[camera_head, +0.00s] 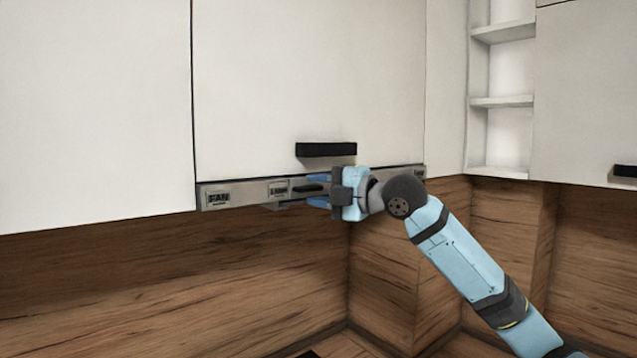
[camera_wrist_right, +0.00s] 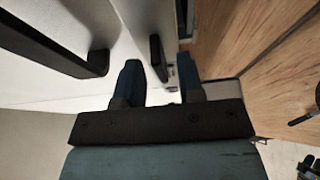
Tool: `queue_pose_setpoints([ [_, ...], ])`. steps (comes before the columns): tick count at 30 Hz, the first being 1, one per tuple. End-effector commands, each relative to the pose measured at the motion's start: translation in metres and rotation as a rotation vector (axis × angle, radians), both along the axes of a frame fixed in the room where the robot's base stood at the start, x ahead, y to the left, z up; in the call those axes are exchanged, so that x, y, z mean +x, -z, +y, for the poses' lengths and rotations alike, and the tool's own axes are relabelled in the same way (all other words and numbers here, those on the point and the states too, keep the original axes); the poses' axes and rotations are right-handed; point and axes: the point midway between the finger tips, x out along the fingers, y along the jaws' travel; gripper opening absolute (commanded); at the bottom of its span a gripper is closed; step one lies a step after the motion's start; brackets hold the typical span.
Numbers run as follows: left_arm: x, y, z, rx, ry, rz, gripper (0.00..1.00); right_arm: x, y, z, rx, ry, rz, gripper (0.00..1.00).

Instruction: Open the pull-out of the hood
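The hood's pull-out is a narrow grey metal strip (camera_head: 240,193) under the white cabinet door, and it looks flush with the front. Its small black handle (camera_head: 307,189) is near the strip's middle. My left gripper is not in view.
A larger black cabinet door handle (camera_head: 326,149) sticks out just above the gripper; it also shows in the wrist view (camera_wrist_right: 50,45). Fan and light labels mark the strip. Wooden splashback (camera_head: 180,270) lies below, and open white shelves (camera_head: 502,101) stand at the right.

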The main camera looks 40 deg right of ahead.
Motion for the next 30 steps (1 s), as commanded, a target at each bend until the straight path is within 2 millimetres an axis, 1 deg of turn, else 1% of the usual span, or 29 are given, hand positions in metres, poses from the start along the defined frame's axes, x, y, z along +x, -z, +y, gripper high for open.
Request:
queue_pose_setpoints([
  [8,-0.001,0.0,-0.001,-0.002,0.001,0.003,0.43,0.001,0.0,0.001,-0.001,0.0,0.001,0.35],
  [11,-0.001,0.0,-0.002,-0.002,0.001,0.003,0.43,0.001,0.0,0.001,-0.001,0.0,0.001,0.14],
  [12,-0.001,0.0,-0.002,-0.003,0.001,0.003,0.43,0.001,0.0,0.001,-0.001,0.0,0.001,0.05],
  [13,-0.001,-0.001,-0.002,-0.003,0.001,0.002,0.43,0.001,0.0,0.001,-0.001,0.0,0.001,0.0],
  [19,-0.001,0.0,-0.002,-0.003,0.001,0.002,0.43,0.001,0.001,0.001,-0.001,0.0,0.001,0.0],
  [22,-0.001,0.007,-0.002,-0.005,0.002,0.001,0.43,-0.005,0.004,0.0,-0.003,0.001,-0.001,0.0],
  [26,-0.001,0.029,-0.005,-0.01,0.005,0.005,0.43,-0.026,0.009,0.002,-0.006,0.003,-0.001,0.0],
  [30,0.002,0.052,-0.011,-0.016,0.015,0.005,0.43,-0.052,0.01,0.006,-0.007,0.002,0.0,0.0],
])
